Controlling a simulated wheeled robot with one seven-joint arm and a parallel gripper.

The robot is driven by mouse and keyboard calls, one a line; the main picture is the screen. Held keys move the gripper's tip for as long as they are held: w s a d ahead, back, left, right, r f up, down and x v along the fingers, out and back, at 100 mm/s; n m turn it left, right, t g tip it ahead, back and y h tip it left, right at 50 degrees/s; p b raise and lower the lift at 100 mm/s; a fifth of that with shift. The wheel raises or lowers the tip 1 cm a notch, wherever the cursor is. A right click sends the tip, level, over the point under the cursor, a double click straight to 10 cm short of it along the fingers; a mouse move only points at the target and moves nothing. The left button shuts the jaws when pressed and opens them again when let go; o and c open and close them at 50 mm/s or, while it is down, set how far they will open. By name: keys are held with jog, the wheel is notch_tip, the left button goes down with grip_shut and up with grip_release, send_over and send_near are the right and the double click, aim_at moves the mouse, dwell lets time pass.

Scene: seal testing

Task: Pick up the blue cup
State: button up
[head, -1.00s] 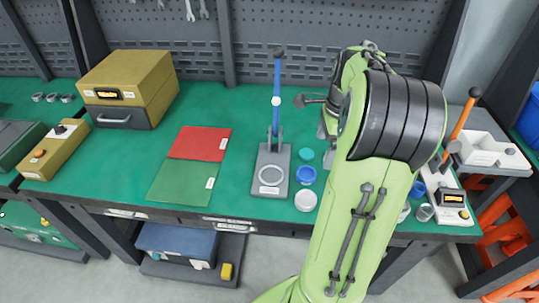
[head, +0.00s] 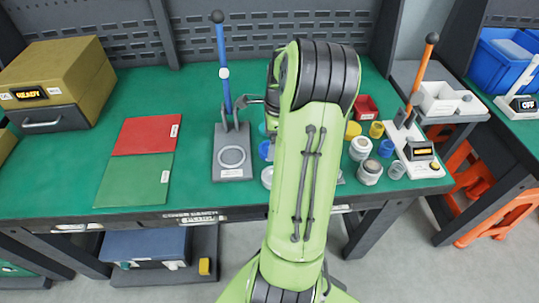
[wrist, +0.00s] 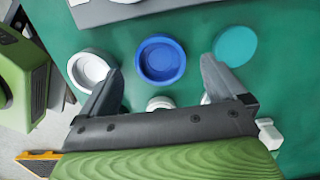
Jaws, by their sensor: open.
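A round blue cup (wrist: 161,59) stands on the green bench top in the wrist view, its open top facing up. It lies between the two fingertips of my gripper (wrist: 161,68), which is open and empty; I cannot tell the height gap. A white cup (wrist: 89,68) is just left of the left finger, and a flat teal disc (wrist: 235,46) is beside the right finger. Another blue cup-like item (head: 386,148) stands farther right.
A press with a blue lever (head: 233,160) stands left of my arm. Yellow and white containers (head: 360,148) and a device with an orange lever (head: 415,155) are at right. Red and green mats (head: 136,180) lie at left, beside a yellow box (head: 60,75).

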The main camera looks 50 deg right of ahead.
notch_tip(320, 180, down, 3)
jog(key=shift+w+a+f+b, duration=0.1)
jog(key=shift+w+f+b, duration=0.05)
jog(key=shift+b, duration=0.25)
